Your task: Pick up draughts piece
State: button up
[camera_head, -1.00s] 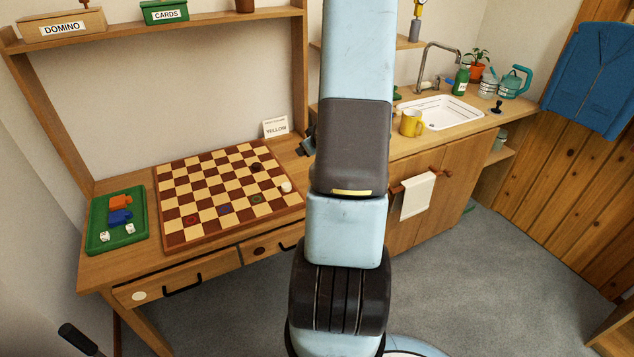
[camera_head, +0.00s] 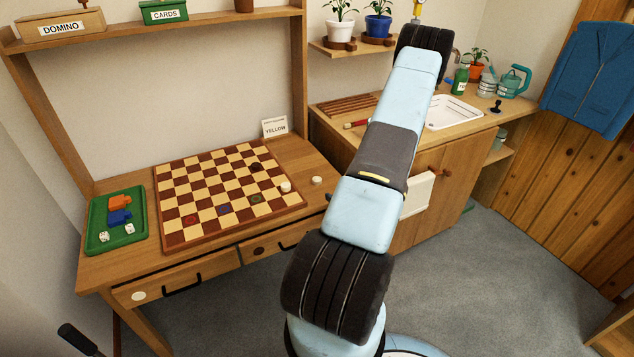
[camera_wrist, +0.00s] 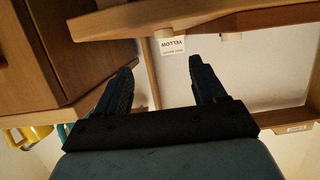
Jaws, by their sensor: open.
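A white draughts piece (camera_head: 317,180) lies on the wooden desk, just right of the checkered board (camera_head: 300,203). Another white piece (camera_head: 286,187) sits on the board near its right edge, and a dark piece (camera_head: 255,167) sits further back on it. My gripper (camera_wrist: 161,70) is open and empty in the wrist view, which is upside down. Its fingers point toward the desk's edge and the YELLOW card (camera_wrist: 172,45).
A green tray (camera_head: 97,241) with dice and coloured pieces stands left of the board. The YELLOW card (camera_head: 274,127) stands behind it. A counter with a sink (camera_head: 452,112) is on the right.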

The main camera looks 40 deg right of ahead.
send_near(317, 178)
jog(key=shift+w+d+f, duration=0.4)
jog(key=shift+w+f, duration=0.35)
jog(key=shift+f, duration=0.05)
jog(key=shift+a+r+x, duration=0.1)
jog(key=shift+r+x, duration=0.05)
jog(key=shift+x, duration=0.75)
jog(key=shift+a+r+x, duration=0.1)
jog(key=shift+x, duration=0.75)
jog(key=shift+a+r+x, duration=0.1)
jog(key=shift+r+x, duration=0.05)
jog(key=shift+x, duration=0.75)
jog(key=shift+w, duration=0.15)
jog(key=c, duration=1.1)
jog(key=shift+r, duration=0.1)
jog(key=shift+c, duration=0.2)
